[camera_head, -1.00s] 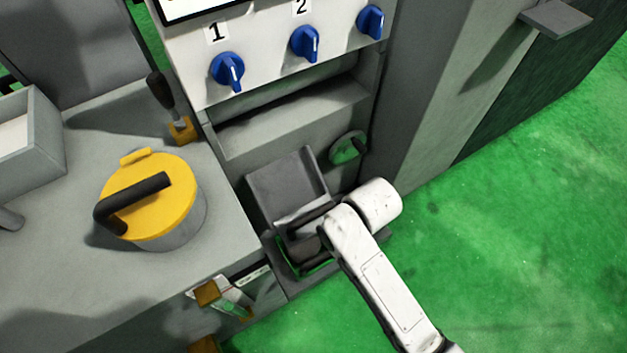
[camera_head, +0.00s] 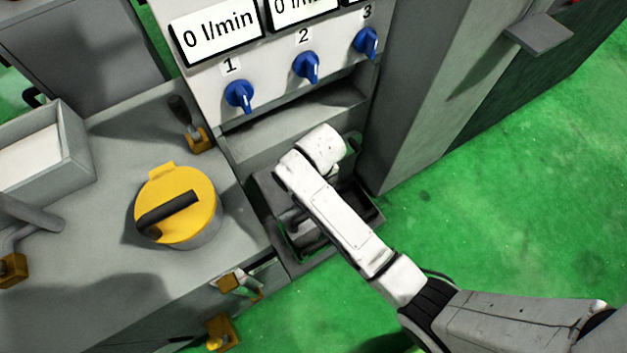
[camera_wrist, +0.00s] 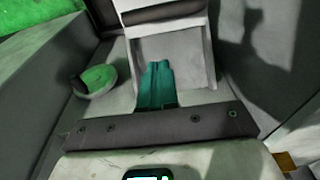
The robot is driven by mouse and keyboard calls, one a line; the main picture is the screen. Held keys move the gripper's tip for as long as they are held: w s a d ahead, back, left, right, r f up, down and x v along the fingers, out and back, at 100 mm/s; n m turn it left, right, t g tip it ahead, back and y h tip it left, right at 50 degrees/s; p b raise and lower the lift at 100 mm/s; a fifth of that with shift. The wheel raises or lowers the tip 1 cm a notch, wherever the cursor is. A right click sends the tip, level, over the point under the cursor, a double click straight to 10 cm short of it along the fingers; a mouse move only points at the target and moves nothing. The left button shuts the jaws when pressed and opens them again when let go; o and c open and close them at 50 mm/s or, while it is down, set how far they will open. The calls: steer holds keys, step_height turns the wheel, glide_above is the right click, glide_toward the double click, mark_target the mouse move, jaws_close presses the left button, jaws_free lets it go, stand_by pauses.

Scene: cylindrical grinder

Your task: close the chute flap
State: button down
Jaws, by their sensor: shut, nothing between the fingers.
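My gripper shows in the wrist view as two teal fingers (camera_wrist: 157,72) pressed together, with nothing between them. The chute flap, a light grey panel with raised side edges (camera_wrist: 208,62), stands just beyond the fingertips. The fingers overlap its lower middle; I cannot tell whether they touch it. In the head view my white arm covers most of the flap and hides the gripper. Only a grey part at the flap's left (camera_head: 266,188) shows there, above the dark opening of the chute box (camera_head: 295,245).
A round green-looking disc (camera_wrist: 96,80) sits left of the flap in the wrist view. Blue knobs (camera_head: 306,68) are on the panel above. A yellow-lidded pot (camera_head: 195,213) stands on the grey bench at left. Green floor (camera_head: 500,200) is clear at right.

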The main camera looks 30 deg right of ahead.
steer(key=f, duration=0.3)
steer(key=s+f, duration=0.1)
steer(key=f, duration=0.2)
steer(key=f+b, duration=0.1)
steer(key=f, duration=0.2)
steer(key=shift+s, duration=0.25)
